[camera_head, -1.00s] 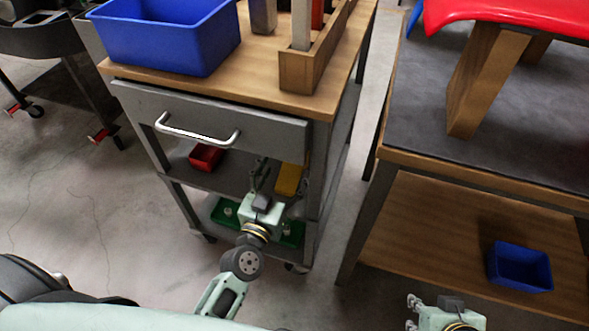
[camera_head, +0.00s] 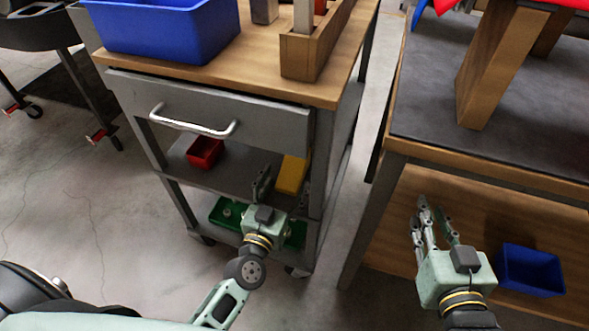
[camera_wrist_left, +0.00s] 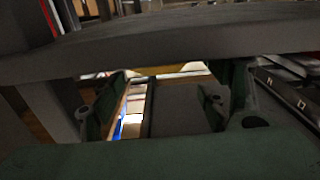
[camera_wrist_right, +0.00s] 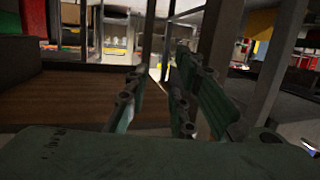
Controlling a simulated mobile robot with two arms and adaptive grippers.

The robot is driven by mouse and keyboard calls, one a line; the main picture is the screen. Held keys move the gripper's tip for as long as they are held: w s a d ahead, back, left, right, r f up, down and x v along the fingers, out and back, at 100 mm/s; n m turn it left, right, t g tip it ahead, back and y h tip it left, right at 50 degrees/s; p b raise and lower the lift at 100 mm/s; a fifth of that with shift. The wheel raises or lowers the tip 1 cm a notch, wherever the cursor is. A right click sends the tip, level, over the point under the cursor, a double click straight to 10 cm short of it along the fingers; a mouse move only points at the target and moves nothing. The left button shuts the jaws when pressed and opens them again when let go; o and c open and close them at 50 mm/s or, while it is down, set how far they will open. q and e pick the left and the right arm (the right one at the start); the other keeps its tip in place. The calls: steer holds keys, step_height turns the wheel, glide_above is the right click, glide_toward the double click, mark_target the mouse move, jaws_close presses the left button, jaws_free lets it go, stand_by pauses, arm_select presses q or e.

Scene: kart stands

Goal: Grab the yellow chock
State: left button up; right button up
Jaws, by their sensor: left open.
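The yellow chock (camera_head: 291,175) lies at the right side of the cart's middle shelf, under the drawer. My left gripper (camera_head: 275,190) is open at the front of that shelf, just in front of the chock and apart from it as far as I can see. In the left wrist view, a dim yellow strip (camera_wrist_left: 165,70) shows ahead between the open fingers (camera_wrist_left: 165,95), partly hidden by a dark edge above. My right gripper (camera_head: 435,220) is open and empty in front of the right-hand bench; its fingers (camera_wrist_right: 160,95) also show in the right wrist view.
The metal cart has a drawer (camera_head: 215,110) with a bar handle above the shelf. A red bin (camera_head: 205,152) sits left on the shelf. A green tray (camera_head: 228,212) is on the shelf below. A blue bin (camera_head: 532,271) stands on the right bench's lower shelf.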

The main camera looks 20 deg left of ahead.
mark_target(291, 172)
arm_select(q)
steer(key=w+b, duration=0.1)
steer(key=w, duration=0.5)
steer(key=shift+w+d, duration=0.15)
steer(key=shift+w, duration=0.4)
steer(key=shift+r, duration=0.1)
arm_select(e)
step_height(291, 172, up, 6)
steer(key=a+t+y, duration=0.1)
steer(key=t, duration=0.2)
steer(key=shift+w, duration=0.45)
arm_select(q)
steer(key=c, duration=1.3)
steer(key=shift+c, duration=0.8)
steer(key=shift+r, duration=0.1)
arm_select(e)
steer(key=shift+f, duration=0.2)
